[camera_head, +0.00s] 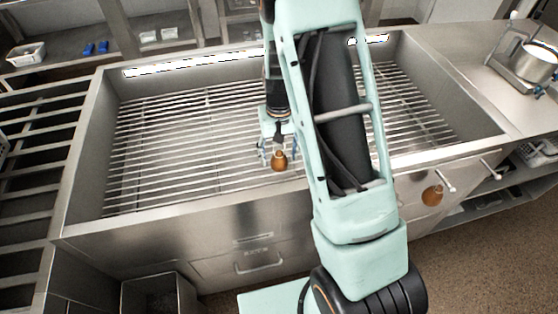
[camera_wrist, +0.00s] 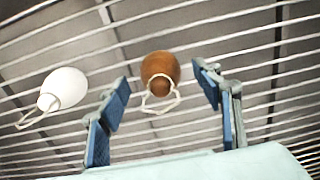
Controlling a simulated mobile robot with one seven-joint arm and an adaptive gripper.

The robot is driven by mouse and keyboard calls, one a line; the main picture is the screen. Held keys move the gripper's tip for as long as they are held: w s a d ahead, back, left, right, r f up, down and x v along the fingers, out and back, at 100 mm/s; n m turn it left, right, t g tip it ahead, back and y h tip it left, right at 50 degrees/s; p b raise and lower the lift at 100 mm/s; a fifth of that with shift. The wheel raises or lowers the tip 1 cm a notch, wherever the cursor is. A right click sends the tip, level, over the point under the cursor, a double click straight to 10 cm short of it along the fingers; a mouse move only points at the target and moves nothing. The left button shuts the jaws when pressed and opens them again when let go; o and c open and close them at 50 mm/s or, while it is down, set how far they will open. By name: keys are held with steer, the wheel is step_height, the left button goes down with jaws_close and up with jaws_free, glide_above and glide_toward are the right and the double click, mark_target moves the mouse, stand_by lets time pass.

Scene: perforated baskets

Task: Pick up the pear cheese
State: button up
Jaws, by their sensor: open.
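A brown pear-shaped cheese (camera_wrist: 160,67) with a pale string loop on its neck lies on the wire rack, between my gripper's fingertips in the wrist view. It also shows in the head view (camera_head: 279,161) near the front of the sink. My gripper (camera_wrist: 161,80) is open, with one blue-padded finger to each side of the cheese and a visible gap on both sides. In the head view my gripper (camera_head: 278,149) is low over the rack. A white pear-shaped cheese (camera_wrist: 65,86) with a string loop lies left of the gripper in the wrist view; I cannot see it in the head view.
The wire rack (camera_head: 170,140) lies inside a steel sink, whose front wall (camera_head: 180,226) is close to the gripper. A pot (camera_head: 538,66) stands on the right counter. The rack's left side is clear.

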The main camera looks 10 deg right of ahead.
step_height(320, 180, down, 2)
steer(key=shift+f, duration=0.1)
steer(key=c, duration=1.3)
